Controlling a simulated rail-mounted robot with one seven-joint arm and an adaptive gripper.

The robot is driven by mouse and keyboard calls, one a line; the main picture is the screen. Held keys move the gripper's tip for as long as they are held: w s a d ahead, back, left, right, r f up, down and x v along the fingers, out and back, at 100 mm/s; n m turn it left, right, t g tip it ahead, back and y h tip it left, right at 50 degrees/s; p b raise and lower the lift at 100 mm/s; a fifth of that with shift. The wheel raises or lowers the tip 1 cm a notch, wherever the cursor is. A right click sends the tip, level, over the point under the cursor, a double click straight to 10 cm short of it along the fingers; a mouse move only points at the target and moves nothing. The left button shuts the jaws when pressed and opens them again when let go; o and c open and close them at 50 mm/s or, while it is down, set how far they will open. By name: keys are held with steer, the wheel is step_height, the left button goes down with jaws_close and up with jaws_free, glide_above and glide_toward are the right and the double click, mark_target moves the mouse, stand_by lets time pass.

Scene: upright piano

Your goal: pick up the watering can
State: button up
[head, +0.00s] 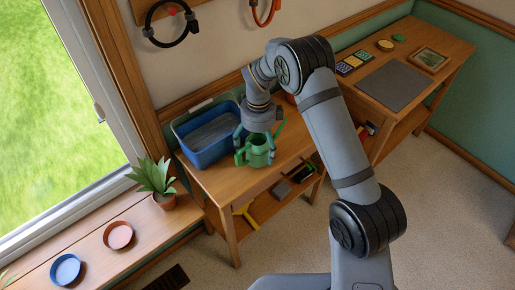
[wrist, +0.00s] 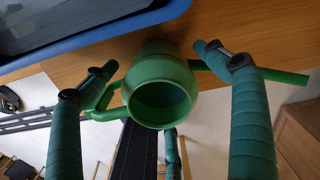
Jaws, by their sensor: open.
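The green watering can (head: 259,157) stands on the wooden bench beside the blue tub, under my gripper. In the wrist view the can (wrist: 178,72) shows its round dark opening, with the handle at left and the spout pointing right. My gripper (head: 256,140) points down over the can. In the wrist view its teal fingers (wrist: 155,62) are spread, one on the handle side and one on the spout side. The left fingertip overlaps the handle in the picture; I cannot tell whether it touches.
The blue tub (head: 212,156) is close on the left, and its rim (wrist: 120,29) crosses the top of the wrist view. A potted plant (head: 153,178) stands on the windowsill. A lower shelf (head: 268,207) holds small items. A second bench (head: 435,50) stands at right.

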steer(key=shift+c, duration=0.6)
steer(key=c, duration=1.4)
